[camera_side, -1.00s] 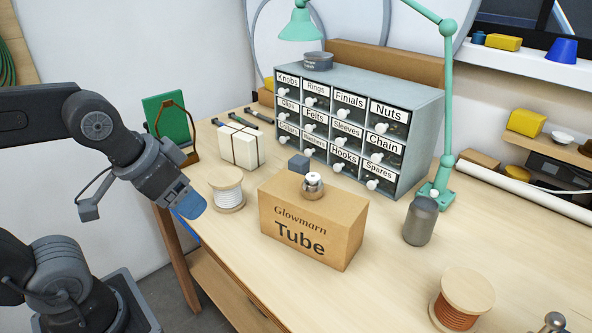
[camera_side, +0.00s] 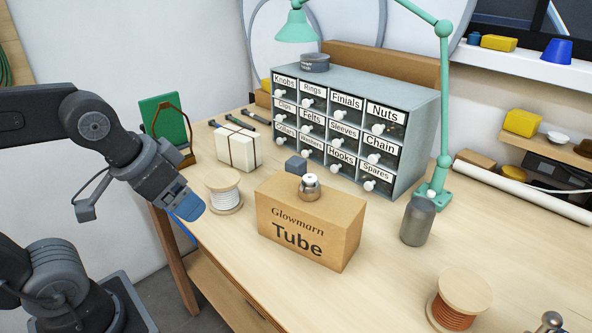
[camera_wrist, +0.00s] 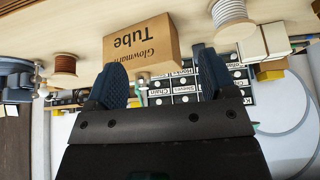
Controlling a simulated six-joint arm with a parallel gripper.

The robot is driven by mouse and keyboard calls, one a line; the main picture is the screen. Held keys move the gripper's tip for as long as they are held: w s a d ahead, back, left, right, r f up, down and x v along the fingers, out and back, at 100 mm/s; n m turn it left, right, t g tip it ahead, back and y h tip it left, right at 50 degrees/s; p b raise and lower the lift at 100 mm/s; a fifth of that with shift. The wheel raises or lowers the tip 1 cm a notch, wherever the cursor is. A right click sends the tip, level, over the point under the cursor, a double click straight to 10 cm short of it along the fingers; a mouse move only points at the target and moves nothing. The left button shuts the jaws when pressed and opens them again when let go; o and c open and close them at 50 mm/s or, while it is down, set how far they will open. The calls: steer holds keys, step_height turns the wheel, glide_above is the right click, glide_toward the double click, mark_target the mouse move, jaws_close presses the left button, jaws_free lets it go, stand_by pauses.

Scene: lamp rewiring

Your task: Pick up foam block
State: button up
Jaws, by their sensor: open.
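My gripper (camera_side: 189,207) is at the left, beyond the table's left edge, well apart from the cube. In the wrist view my gripper (camera_wrist: 161,62) has its two blue fingers spread wide with nothing held between them. The box (camera_wrist: 140,45) shows upside down beyond the fingers. I cannot make out the cube clearly there.
A spool of white wire (camera_side: 224,191) stands between my gripper and the box. A tied white bundle (camera_side: 238,148) and a labelled drawer cabinet (camera_side: 400,155) stand behind. A grey canister (camera_side: 418,222) and a copper wire spool (camera_side: 460,298) are right.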

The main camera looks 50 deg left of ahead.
steer(key=w+a+r+m+g, duration=0.1)
steer(key=w+r+m, duration=0.35)
steer(key=w, duration=0.45)
steer(key=m+g, duration=0.4)
steer(key=m, duration=0.7)
glide_above(296, 171)
steer(key=w+a, duration=0.1)
steer(key=a, duration=0.1)
step_height(296, 171, down, 7)
steer(key=shift+w+d+f+g, duration=0.1)
steer(key=shift+w+f+g, duration=0.25)
steer(key=shift+f, duration=0.25)
step_height(296, 171, down, 13)
steer(key=shift+w+f, duration=0.1)
steer(key=c, duration=1)
